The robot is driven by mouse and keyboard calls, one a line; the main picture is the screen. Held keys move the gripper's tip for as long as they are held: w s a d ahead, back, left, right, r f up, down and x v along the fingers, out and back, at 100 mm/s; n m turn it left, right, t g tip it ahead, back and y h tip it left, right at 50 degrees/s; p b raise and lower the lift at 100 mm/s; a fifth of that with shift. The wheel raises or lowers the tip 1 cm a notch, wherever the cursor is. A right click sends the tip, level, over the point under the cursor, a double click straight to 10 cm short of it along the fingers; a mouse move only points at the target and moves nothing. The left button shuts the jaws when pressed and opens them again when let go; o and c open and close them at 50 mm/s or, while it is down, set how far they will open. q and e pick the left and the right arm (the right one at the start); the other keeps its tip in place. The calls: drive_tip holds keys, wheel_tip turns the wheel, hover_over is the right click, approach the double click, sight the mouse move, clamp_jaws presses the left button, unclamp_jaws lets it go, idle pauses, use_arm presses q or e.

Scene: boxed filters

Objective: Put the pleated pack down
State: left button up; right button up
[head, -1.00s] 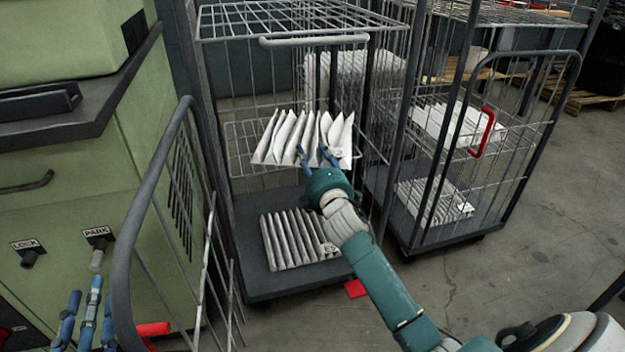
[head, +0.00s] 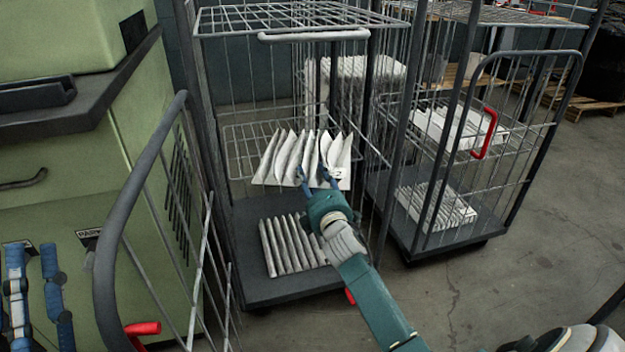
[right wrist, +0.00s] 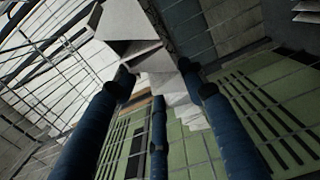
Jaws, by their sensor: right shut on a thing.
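A white pleated pack (head: 291,158) is held by my right gripper (head: 318,178), its folds standing upright. My right gripper is shut on its near lower edge. The pack is inside the open-fronted wire cart, in front of the wire shelf and above another pleated pack (head: 284,247) on the cart's base. I cannot tell whether the held pack touches the shelf. In the right wrist view, the fingertips (right wrist: 157,75) meet the pale pack (right wrist: 137,25). My left gripper (head: 36,280) is at the lower left, fingers apart and empty.
The cart's dark base (head: 262,291) has a narrow bare strip in front. A second wire cart (head: 483,132) with white packs stands to the right. A grey-framed wire gate (head: 108,240) and green machine (head: 60,150) are at the left.

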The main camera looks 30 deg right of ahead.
use_arm(q)
drive_tip(key=shift+s+r, duration=0.1)
drive_tip(key=shift+s, duration=0.05)
use_arm(e)
drive_tip(key=shift+f, duration=0.1)
drive_tip(key=o, duration=1.1)
drive_tip(key=shift+c, duration=0.2)
use_arm(q)
drive_tip(key=shift+s+r, duration=0.15)
drive_tip(key=shift+r, duration=0.05)
use_arm(e)
drive_tip(key=shift+r, duration=0.2)
drive_tip(key=p+v, duration=0.1)
drive_tip(key=v, duration=0.3)
drive_tip(key=shift+s+a, duration=0.15)
drive_tip(key=shift+s, duration=0.25)
use_arm(q)
drive_tip(key=w+f+g+y+p, duration=0.1)
drive_tip(key=w+f+g, duration=0.2)
drive_tip(key=f, duration=0.4)
drive_tip(key=w+f+g+y, duration=0.1)
drive_tip(key=w+f+g, duration=0.2)
drive_tip(key=f, duration=0.4)
drive_tip(key=shift+w+g+y+p, duration=0.35)
drive_tip(key=shift+g+y+p, duration=0.05)
drive_tip(key=shift+g, duration=0.2)
use_arm(e)
drive_tip(key=v, duration=0.7)
